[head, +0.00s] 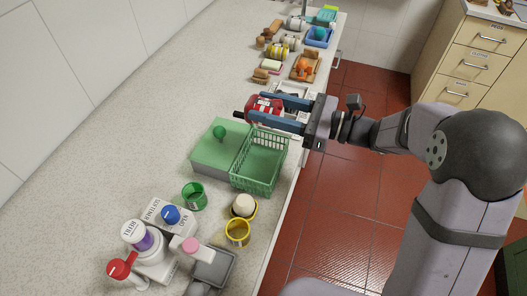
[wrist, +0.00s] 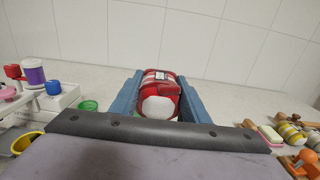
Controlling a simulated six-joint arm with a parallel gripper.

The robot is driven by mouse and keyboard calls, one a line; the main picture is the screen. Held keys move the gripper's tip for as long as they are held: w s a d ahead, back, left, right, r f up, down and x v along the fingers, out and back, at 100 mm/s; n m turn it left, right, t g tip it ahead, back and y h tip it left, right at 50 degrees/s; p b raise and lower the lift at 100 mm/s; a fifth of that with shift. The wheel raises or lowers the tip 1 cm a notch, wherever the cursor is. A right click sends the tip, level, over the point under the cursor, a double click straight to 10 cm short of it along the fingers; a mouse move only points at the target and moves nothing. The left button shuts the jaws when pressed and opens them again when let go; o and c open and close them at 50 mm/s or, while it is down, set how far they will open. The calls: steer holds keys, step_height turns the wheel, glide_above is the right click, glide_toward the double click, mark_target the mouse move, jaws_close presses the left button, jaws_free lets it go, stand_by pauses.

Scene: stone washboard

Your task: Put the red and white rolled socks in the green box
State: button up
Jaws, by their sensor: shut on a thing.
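The red and white rolled socks (head: 263,106) are held between the two blue fingers of my gripper (head: 265,108), above the counter and just behind the green things. In the wrist view the socks (wrist: 158,98) sit between both fingers, with a white round end facing the camera. An open green mesh box (head: 259,165) stands near the counter's front edge, in front of my gripper, and looks empty. Left of it and touching or nearly so is a flat pale-green slab (head: 213,153) with a small green knob on top. I cannot tell whether it belongs to the box.
A green cup (head: 194,196), a yellow cup (head: 237,233), a dispenser stand with bottles (head: 150,240) and a grey tray (head: 213,268) are nearer. Beyond are brushes, more rolls and a blue basket (head: 319,38). The counter's left side is clear.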

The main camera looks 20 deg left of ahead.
step_height(320, 180, down, 9)
steer(key=p, duration=0.1)
stand_by(0.7)
steer(key=shift+f, duration=0.1)
steer(key=shift+f+b, duration=0.3)
steer(key=shift+f, duration=0.05)
steer(key=shift+f, duration=0.2)
steer(key=o, duration=1)
steer(key=shift+r, duration=0.15)
